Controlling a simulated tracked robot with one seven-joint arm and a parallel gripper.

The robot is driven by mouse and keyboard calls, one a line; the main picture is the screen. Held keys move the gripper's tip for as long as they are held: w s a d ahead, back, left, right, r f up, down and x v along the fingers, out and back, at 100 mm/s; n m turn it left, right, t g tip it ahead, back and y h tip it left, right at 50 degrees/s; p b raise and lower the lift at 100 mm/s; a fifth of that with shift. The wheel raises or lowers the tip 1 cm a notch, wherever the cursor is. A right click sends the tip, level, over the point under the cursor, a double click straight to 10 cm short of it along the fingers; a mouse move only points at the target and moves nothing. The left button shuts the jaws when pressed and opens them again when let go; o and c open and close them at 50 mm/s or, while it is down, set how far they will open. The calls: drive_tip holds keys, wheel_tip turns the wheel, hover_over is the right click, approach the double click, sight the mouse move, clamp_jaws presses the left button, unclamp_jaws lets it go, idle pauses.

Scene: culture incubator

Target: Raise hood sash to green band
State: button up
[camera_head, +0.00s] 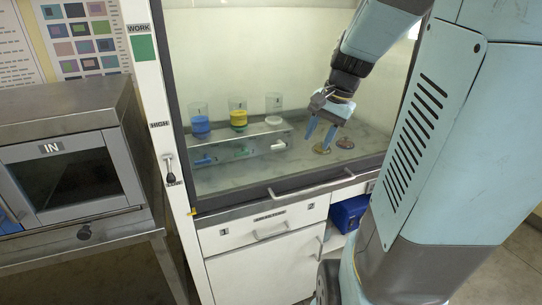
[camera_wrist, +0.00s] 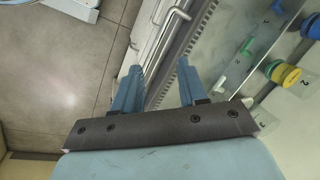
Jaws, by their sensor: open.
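The hood sash is a clear pane in a dark frame (camera_head: 235,203), low over the hood front in the head view. A metal bar handle (camera_head: 310,187) runs along its lower edge. The green band (camera_head: 144,47) is on the left post under the WORK label, well above a yellow marker (camera_head: 192,211) at the sash's lower left corner. My gripper (camera_head: 319,140) is open and appears above the handle, fingers pointing down. In the wrist view, the bar handle (camera_wrist: 167,40) and dark sash edge (camera_wrist: 190,45) lie beyond my open fingertips (camera_wrist: 160,66); contact cannot be told.
Behind the pane stand cups with blue (camera_head: 201,127), yellow (camera_head: 238,118) and white contents, above a shelf with coloured valves. Drawers (camera_head: 262,231) are below. A metal IN box (camera_head: 75,170) stands left. A blue bin (camera_head: 349,213) sits lower right.

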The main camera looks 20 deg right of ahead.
drive_tip(key=w+d+f+m+y, duration=0.25)
drive_tip(key=d+f+m, duration=0.5)
drive_tip(key=d, duration=0.45)
approach(323, 186)
drive_tip(key=x, duration=0.8)
drive_tip(key=shift+w+a, duration=0.15)
drive_tip(key=shift+a, duration=0.3)
clamp_jaws()
